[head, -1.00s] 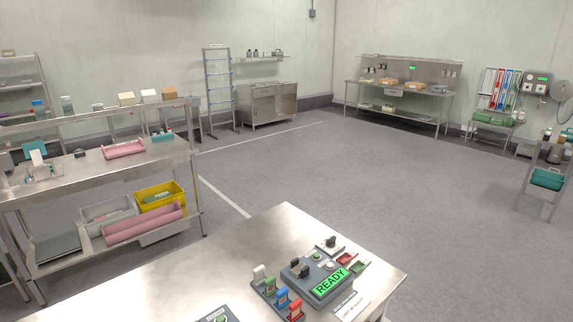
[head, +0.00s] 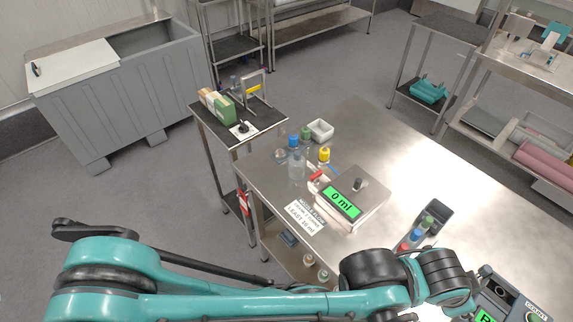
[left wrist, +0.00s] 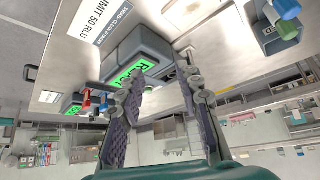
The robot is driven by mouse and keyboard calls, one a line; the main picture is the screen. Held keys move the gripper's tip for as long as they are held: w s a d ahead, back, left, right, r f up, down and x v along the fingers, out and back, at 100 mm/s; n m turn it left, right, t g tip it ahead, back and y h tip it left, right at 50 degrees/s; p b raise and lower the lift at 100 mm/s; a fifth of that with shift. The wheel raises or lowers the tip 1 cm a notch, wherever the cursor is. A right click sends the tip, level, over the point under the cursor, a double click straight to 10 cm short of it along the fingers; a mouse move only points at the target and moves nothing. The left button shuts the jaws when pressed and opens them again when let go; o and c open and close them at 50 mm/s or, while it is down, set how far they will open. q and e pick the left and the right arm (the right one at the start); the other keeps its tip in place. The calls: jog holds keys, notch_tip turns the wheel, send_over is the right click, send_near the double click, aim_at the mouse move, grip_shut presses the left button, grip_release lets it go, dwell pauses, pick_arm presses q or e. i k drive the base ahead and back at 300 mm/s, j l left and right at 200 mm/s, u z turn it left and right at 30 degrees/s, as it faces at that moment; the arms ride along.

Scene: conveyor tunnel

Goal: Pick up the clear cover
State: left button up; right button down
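I cannot clearly make out a clear cover in either view. A clear, see-through vessel (head: 297,168) stands upright on the steel bench, left of the device reading "0 ml" (head: 358,198); I cannot tell whether it is the cover. My left gripper (left wrist: 160,80) shows in the left wrist view with its two dark, ridged fingers apart and nothing between them. Beyond the fingers is a grey device with a green "READY" screen (left wrist: 132,70). In the head view my left arm crosses the bottom; its fingers do not show. My right gripper is in neither view.
The steel bench (head: 400,160) has bare room at the back right. Blue-, green- and yellow-capped bottles (head: 324,155) and a white tray (head: 320,130) stand at its back left. A dark holder with coloured-top items (head: 425,228) sits at the right. A small side stand (head: 262,112) adjoins the bench.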

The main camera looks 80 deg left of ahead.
aim_at(296, 162)
jog(key=u, duration=2.75)
jog(key=i+j+z, duration=0.5)
jog(key=j, duration=0.15)
jog(key=i+j+z, duration=0.3)
jog(key=j+z, duration=0.25)
jog(key=j, duration=0.3)
jog(key=i, duration=0.05)
